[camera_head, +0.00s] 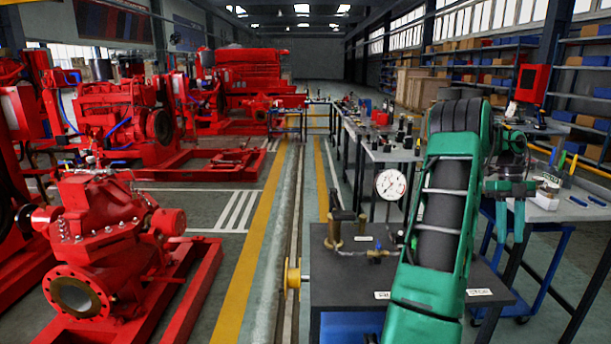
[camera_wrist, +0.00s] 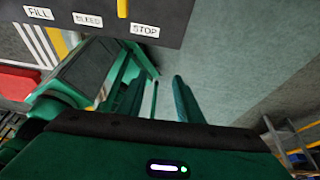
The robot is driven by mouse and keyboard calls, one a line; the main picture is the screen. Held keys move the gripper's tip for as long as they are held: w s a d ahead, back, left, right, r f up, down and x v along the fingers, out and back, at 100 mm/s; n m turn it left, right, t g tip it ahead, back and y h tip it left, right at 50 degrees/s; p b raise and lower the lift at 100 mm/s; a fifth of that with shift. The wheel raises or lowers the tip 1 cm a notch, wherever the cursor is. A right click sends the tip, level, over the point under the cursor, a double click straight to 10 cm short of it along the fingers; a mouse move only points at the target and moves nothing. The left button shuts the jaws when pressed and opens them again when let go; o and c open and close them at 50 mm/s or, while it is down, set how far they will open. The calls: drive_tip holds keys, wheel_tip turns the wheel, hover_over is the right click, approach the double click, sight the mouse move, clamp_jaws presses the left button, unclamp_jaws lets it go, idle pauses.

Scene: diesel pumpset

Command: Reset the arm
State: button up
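My green arm rises in front of the dark bench in the head view and bends over at the elbow. My gripper (camera_head: 511,226) hangs to the right of that elbow, pointing down, near the right-hand workbench. In the wrist view, the two green fingers of my gripper (camera_wrist: 155,82) stand apart with nothing seen between them. Grey floor and part of my own green arm show beyond them. My arm hides part of the dark bench.
The dark bench (camera_head: 335,290) carries a pressure gauge (camera_head: 390,184) and brass piping; its label plates, including STOP (camera_wrist: 145,30), show in the wrist view. A right workbench (camera_head: 585,207) holds tools. A red pump (camera_head: 105,235) stands left. The yellow-lined aisle (camera_head: 245,275) is clear.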

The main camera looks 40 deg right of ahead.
drive_tip(key=w+a+r+n+h, duration=0.1)
drive_tip(key=w+a+r+n, duration=0.1)
drive_tip(key=w+a+n, duration=0.5)
drive_tip(key=w+a+r+n, duration=0.25)
drive_tip(key=a+n, duration=0.25)
drive_tip(key=a, duration=0.4)
drive_tip(key=w+a+r+n+h, duration=0.1)
drive_tip(key=w+a+r+n, duration=0.1)
drive_tip(key=w+a+n, duration=0.4)
drive_tip(key=s+a+f+n+t, duration=0.1)
drive_tip(key=s+a+f+n, duration=0.1)
drive_tip(key=a+n, duration=0.7)
drive_tip(key=s+a+f+n+t, duration=0.2)
drive_tip(key=a+n, duration=0.8)
drive_tip(key=a, duration=1)
wheel_tip(320, 180, down, 3)
drive_tip(key=shift+r+h, duration=0.2)
drive_tip(key=shift+h, duration=0.1)
